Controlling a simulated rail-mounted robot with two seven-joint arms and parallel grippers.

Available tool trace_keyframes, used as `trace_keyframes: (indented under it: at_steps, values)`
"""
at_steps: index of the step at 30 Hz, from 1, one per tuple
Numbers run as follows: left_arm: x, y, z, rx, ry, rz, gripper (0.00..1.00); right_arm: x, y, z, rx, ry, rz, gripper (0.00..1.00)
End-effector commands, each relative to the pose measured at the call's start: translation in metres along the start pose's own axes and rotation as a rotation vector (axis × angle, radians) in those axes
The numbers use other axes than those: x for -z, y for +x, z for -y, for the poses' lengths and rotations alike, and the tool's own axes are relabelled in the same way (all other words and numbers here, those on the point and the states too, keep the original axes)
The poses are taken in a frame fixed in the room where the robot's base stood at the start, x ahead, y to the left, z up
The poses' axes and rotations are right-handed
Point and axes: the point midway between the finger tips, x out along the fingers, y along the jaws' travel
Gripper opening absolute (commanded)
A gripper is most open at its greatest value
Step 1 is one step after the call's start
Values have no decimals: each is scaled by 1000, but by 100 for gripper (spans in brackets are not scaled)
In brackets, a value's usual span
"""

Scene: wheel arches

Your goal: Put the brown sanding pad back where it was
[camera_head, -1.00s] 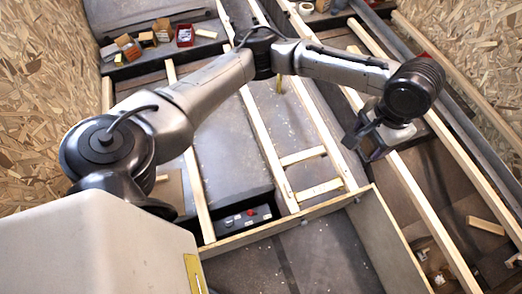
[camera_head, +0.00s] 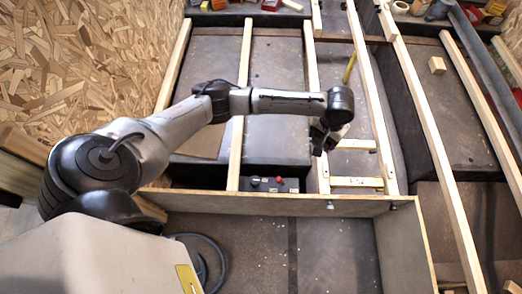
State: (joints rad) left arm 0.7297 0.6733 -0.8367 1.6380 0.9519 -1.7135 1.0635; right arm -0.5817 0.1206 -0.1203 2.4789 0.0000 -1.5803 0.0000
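My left gripper (camera_head: 318,148) hangs down from the end of my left arm, over the timber framing right of the middle. Its fingers are dark and small, and I cannot tell whether they are apart or hold anything. I cannot make out the brown sanding pad for sure. A flat tan sheet (camera_head: 207,141) lies at the left, partly behind my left arm. My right gripper is not in view.
Long pale wooden battens (camera_head: 243,95) run away from me over dark panels. A small wood block (camera_head: 437,65) lies right. A dark hose (camera_head: 215,255) lies in front.

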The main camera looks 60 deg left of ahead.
Motion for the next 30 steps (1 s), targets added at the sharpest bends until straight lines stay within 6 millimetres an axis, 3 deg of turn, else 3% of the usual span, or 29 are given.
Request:
trace_keyframes:
  at_steps: [1, 3, 9, 12, 16, 23, 30]
  values:
    - [-1, 43, 13, 4, -38, 9, 42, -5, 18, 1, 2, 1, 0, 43]
    - [-1, 82, 29, 4, -82, 8, 42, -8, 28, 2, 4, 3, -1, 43]
    - [-10, 173, 76, 4, -178, 6, 42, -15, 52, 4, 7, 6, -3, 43]
    - [-16, 205, 96, 2, -209, 5, 42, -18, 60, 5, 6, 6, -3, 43]
    - [-23, 234, 116, 1, -236, 2, 42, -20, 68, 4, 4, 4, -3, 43]
    - [-28, 262, 139, 1, -256, 0, 42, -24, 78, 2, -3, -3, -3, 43]
    - [-18, 294, 184, 3, -260, -2, 42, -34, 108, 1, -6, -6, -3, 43]
